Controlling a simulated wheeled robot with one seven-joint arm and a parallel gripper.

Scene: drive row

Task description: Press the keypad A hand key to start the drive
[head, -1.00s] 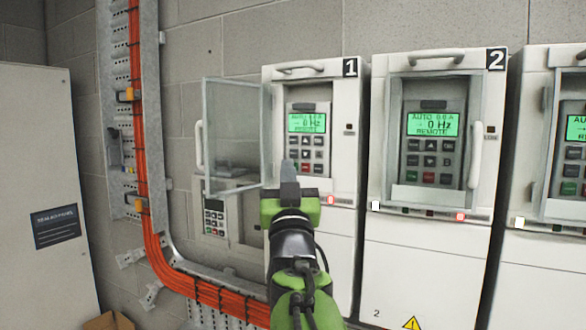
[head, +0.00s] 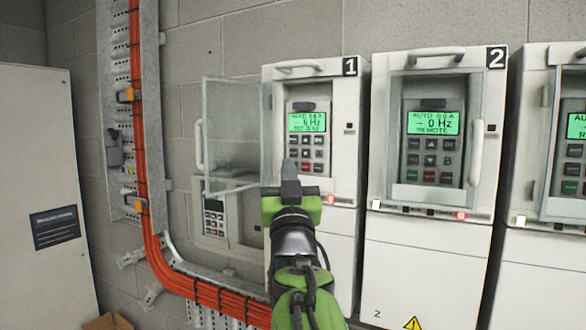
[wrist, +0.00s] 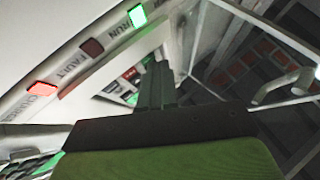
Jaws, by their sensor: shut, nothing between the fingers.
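The keypad (head: 305,143) of drive 1 sits in a recess behind an open clear door (head: 233,135). Its green screen (head: 307,122) is lit; the small text is blurred, with a Hz reading in the middle line. No letter A is legible on it. My gripper (head: 289,168) is shut and empty, its fingers in front of the keypad's lower left corner, hiding the keys there. In the wrist view the fingers (wrist: 155,85) point at the lower keys (wrist: 128,82); whether they touch is unclear. There the RUN lamp (wrist: 137,16) glows green and the CHARGE lamp (wrist: 41,88) red.
Drive 2 (head: 430,240) stands to the right with its keypad behind a handled cover, and a third drive is beyond it. A small keypad (head: 214,217) is at the lower left. Orange cables (head: 145,190) run down the wall. The open door stands close left of my gripper.

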